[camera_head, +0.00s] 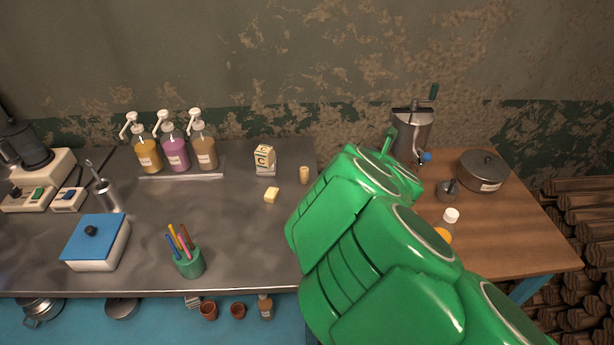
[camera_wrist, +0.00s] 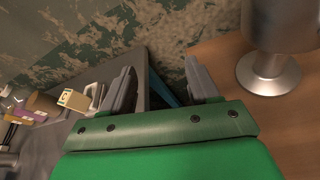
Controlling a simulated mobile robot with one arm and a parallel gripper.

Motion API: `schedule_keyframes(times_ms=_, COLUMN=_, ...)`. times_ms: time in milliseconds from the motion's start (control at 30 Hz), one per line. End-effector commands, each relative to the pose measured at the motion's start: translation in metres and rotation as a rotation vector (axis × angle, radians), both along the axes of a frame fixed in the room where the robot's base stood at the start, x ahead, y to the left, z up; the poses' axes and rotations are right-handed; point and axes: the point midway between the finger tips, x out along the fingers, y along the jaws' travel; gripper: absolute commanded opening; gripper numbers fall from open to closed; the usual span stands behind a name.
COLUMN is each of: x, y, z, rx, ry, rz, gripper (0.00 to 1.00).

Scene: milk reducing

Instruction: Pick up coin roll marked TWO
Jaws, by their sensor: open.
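A small tan upright cylinder (camera_head: 304,175), which looks like a coin roll, stands on the grey metal counter near its right end. No marking on it can be read, so I cannot tell if it is the one marked TWO. My green arm reaches across the lower right of the head view and hides part of the counter and wooden table. My gripper (camera_wrist: 160,88) shows in the wrist view with its two grey fingers apart and nothing between them. The gap between the counter and the wooden table lies beyond the fingers. The cylinder is not clearly seen in the wrist view.
A block marked C (camera_head: 264,157) and a yellow piece (camera_head: 271,195) are left of the cylinder. Pump bottles (camera_head: 175,150), a pen cup (camera_head: 189,262) and a blue-lidded box (camera_head: 95,243) stand further left. A metal grinder (camera_head: 411,130) and pot (camera_head: 483,171) stand on the wooden table (camera_head: 520,235).

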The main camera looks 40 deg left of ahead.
Motion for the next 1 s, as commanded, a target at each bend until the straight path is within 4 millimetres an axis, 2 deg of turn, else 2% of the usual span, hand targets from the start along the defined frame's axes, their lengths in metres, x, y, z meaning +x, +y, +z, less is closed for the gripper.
schedule_keyframes(times_ms=33, x=-0.017, y=0.019, z=-0.02, rx=-0.044, ry=-0.032, rz=0.089, gripper=0.6)
schedule_keyframes(times_ms=100, x=-0.042, y=0.041, z=-0.043, rx=-0.098, ry=-0.083, rz=0.212, gripper=0.6)
schedule_keyframes(times_ms=200, x=-0.073, y=0.063, z=-0.067, rx=-0.145, ry=-0.141, rz=0.35, gripper=0.6)
schedule_keyframes(times_ms=367, x=-0.1, y=0.078, z=-0.088, rx=-0.179, ry=-0.189, rz=0.465, gripper=0.6)
schedule_keyframes(times_ms=467, x=-0.104, y=0.083, z=-0.092, rx=-0.183, ry=-0.197, rz=0.483, gripper=0.6)
schedule_keyframes(times_ms=1000, x=-0.093, y=0.111, z=-0.102, rx=-0.182, ry=-0.195, rz=0.478, gripper=0.6)
